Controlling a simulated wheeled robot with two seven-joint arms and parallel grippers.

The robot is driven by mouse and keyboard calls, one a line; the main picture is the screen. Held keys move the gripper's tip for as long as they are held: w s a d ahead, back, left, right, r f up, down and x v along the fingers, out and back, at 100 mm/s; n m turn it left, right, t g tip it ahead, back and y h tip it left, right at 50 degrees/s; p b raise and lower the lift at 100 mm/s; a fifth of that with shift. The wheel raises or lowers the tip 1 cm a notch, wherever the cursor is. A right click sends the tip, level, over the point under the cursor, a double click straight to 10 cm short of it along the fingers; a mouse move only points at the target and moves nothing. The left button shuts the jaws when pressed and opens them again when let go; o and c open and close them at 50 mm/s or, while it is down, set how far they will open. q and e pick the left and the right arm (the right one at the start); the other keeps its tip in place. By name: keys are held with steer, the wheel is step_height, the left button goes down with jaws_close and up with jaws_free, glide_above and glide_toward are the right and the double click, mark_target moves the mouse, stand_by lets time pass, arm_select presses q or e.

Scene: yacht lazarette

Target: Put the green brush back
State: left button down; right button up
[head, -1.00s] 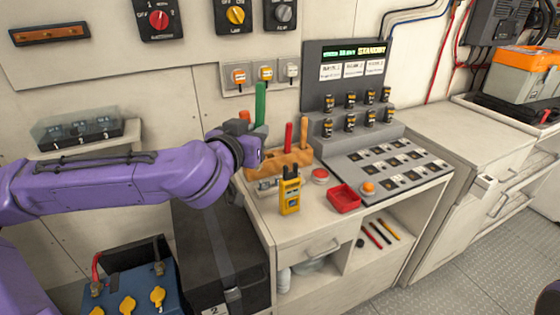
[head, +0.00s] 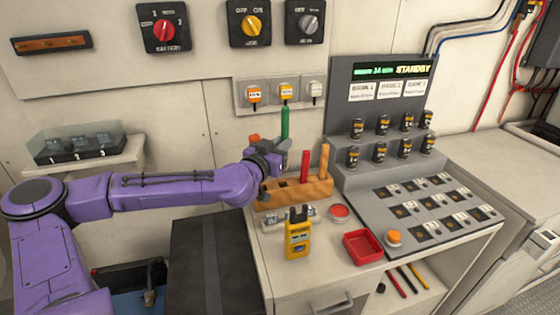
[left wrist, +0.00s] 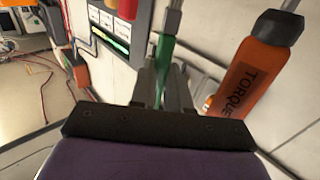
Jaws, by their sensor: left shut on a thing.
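The green brush (head: 285,122) stands about upright in my left gripper (head: 279,160). Its upper part shows above the fingers; its lower end is hidden in the head view. In the left wrist view the green part (left wrist: 163,58) lies between the two fingers (left wrist: 163,88), with a grey metal shaft beyond it. The wooden rack (head: 295,194) is just below and right of the gripper, holding a red handle (head: 305,166) and a wooden handle (head: 323,162). I cannot tell whether the brush touches the rack. My right gripper is out of view.
An orange tool marked TORQUE (left wrist: 258,70) is close beside the fingers. A yellow meter (head: 298,238), a red tray (head: 363,247) and a red round button (head: 339,211) are on the counter in front. The grey console (head: 420,205) stands to the right.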

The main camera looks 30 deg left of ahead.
arm_select(q)
steer(key=shift+w+a+f, duration=0.25)
steer(key=shift+w+f, duration=0.2)
steer(key=shift+f, duration=0.15)
steer(key=shift+w+a+f, duration=0.2)
steer(key=shift+w+f, duration=0.2)
steer(key=shift+f, duration=0.15)
steer(key=f, duration=0.1)
steer(key=f+b, duration=0.1)
steer(key=f, duration=0.2)
steer(key=shift+s+a+b, duration=0.15)
steer(key=shift+s+b, duration=0.1)
steer(key=shift+b, duration=0.15)
steer(key=c, duration=1.4)
jaws_free()
steer(key=shift+r, duration=0.1)
